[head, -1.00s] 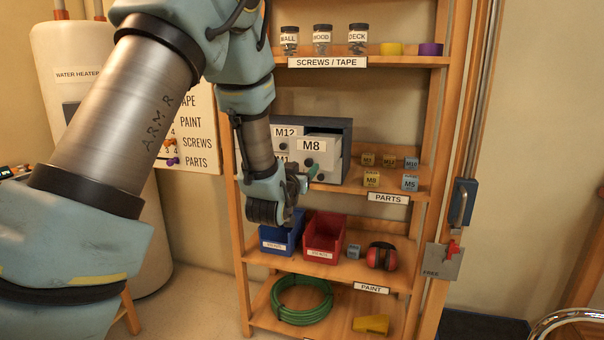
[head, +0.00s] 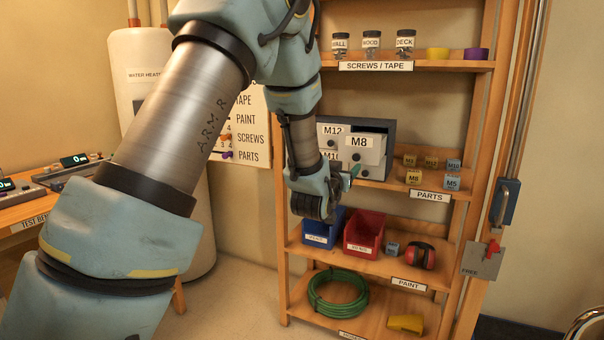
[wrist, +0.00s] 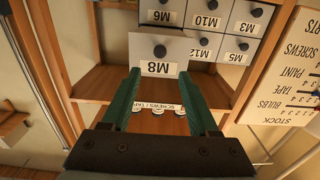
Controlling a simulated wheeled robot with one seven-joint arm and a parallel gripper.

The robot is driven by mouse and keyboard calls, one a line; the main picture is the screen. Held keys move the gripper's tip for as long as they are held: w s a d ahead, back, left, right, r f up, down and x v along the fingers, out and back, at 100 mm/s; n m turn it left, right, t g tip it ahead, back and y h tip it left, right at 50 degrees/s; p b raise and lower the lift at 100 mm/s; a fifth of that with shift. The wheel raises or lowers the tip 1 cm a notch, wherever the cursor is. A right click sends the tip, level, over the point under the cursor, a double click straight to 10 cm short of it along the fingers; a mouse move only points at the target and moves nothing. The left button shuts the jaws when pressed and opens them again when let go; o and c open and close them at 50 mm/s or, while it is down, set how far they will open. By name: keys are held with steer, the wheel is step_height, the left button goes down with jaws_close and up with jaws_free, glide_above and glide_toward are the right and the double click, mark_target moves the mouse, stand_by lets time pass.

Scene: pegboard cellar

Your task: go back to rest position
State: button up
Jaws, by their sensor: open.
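My gripper (wrist: 160,105) is open and empty in the wrist view. Its two green fingers stand apart, with their tips close to the lower corners of the M8 drawer front (wrist: 158,54). I cannot tell whether they touch it. In the head view my gripper (head: 350,178) is in front of the drawer cabinet (head: 390,135), partly hidden by my wrist. The M8 drawer (head: 358,142) sticks out farther than the M12 drawer (head: 331,130).
The wooden shelf (head: 300,232) holds a blue bin (head: 323,237), a red bin (head: 363,243), small labelled blocks, red ear defenders (head: 421,255) and a green hose (head: 338,306). A test bench (head: 35,210) stands left. A wall chart (head: 250,145) hangs behind my arm.

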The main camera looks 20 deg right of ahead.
steer(key=shift+a, duration=0.1)
steer(key=a+f+n+g+y+p, duration=0.1)
steer(key=a+f+n+g+y, duration=0.2)
steer(key=a, duration=1)
steer(key=a+f+n+g+y+p, duration=0.1)
steer(key=a+f+y, duration=0.35)
steer(key=a, duration=0.75)
steer(key=s+a+n+g+y+p, duration=0.1)
steer(key=s+a+n+g+y, duration=0.2)
steer(key=s+a+g, duration=0.4)
steer(key=s+a+y, duration=0.1)
steer(key=s+a, duration=0.8)
steer(key=shift+s+a+g+p, duration=0.3)
steer(key=shift+s+a+p, duration=0.05)
steer(key=shift+s, duration=0.05)
